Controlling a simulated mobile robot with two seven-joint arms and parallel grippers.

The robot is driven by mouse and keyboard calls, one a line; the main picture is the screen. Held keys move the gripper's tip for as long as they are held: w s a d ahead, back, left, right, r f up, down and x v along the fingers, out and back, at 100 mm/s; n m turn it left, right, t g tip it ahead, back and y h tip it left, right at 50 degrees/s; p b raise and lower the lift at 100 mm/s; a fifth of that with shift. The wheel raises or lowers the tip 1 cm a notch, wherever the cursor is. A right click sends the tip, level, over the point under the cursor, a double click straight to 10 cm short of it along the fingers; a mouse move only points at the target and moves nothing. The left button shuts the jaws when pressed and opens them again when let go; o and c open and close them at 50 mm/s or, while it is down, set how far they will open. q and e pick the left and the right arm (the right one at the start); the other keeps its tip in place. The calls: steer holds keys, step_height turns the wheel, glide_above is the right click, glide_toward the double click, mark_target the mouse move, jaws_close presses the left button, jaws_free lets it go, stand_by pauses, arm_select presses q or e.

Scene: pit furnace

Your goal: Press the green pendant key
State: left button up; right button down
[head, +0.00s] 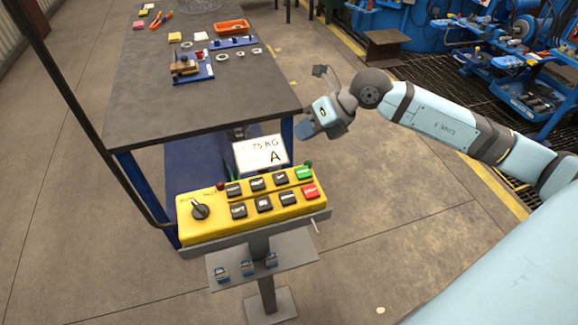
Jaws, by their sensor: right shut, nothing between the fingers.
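The green key (304,174) is at the right end of the upper row on the yellow pendant box (190,232). It sits directly above the red key (310,191). My right gripper (308,129) is above and slightly right of the green key in the picture, apart from it, near the bench's right front corner. It is shut and empty, though its fingertips are small and hard to make out. My left gripper is not in view.
A dark-topped bench (190,112) stands behind. The floor (400,215) right of the pendant is clear.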

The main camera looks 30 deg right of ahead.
steer(key=shift+s+d+r, duration=0.1)
steer(key=shift+d, duration=0.1)
steer(key=b, duration=0.5)
glide_above(304, 170)
step_height(304, 170, down, 8)
steer(key=shift+r, duration=0.15)
steer(key=shift+f, duration=0.55)
stand_by(0.8)
steer(key=shift+f, duration=0.15)
stand_by(0.6)
